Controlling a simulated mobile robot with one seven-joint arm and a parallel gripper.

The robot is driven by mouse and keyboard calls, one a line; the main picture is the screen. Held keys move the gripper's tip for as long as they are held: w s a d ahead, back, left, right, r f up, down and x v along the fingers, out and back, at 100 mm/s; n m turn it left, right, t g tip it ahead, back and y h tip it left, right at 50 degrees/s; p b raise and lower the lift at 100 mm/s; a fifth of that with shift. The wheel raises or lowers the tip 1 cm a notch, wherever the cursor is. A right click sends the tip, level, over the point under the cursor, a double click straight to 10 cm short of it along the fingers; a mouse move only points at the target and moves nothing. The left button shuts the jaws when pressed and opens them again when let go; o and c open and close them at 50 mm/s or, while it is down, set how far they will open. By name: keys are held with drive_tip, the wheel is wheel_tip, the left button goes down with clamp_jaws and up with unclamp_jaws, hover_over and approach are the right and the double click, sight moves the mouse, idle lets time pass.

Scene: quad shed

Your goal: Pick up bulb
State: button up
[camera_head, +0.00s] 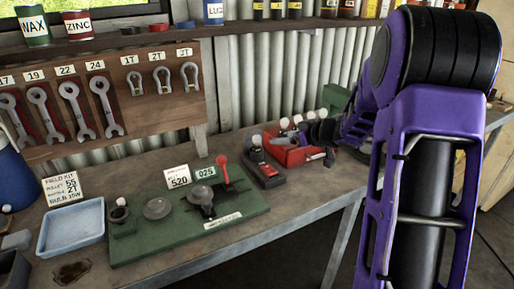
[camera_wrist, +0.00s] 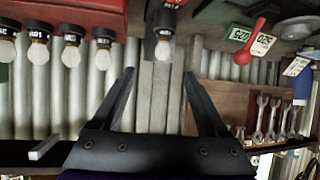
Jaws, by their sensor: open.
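In the wrist view, which looks upside down, a pale bulb (camera_wrist: 162,49) with a dark labelled base stands ahead, between the lines of my fingers. My gripper (camera_wrist: 159,74) is open and empty, its fingertips short of that bulb. More bulbs on dark bases (camera_wrist: 71,52) stand in a row to the left, by a red tray. In the head view, a single bulb (camera_head: 256,140) sits on a dark block, left of the red tray (camera_head: 292,155) with several bulbs (camera_head: 297,119). My gripper's dark end is partly hidden there, beside the tray. Which bulb is meant cannot be told.
A green board (camera_head: 235,215) with a red lever (camera_head: 224,172) and another small bulb (camera_head: 121,202) lies on the bench. A blue tray (camera_head: 72,228) is at left. A wrench rack (camera_head: 100,100) and corrugated wall stand behind. A shelf with tins runs above.

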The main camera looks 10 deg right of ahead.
sight(260, 139)
drive_tip(key=shift+a+r+b+x, duration=0.1)
drive_tip(key=shift+b+x, duration=0.05)
drive_tip(key=shift+x, duration=2)
drive_tip(key=shift+a+r+b+x, duration=0.1)
drive_tip(key=shift+a+b+x, duration=0.05)
drive_tip(key=shift+x, duration=2)
drive_tip(key=shift+a+r+b+x, duration=0.1)
drive_tip(key=shift+b+x, duration=0.05)
drive_tip(key=shift+x, duration=2)
clamp_jaws()
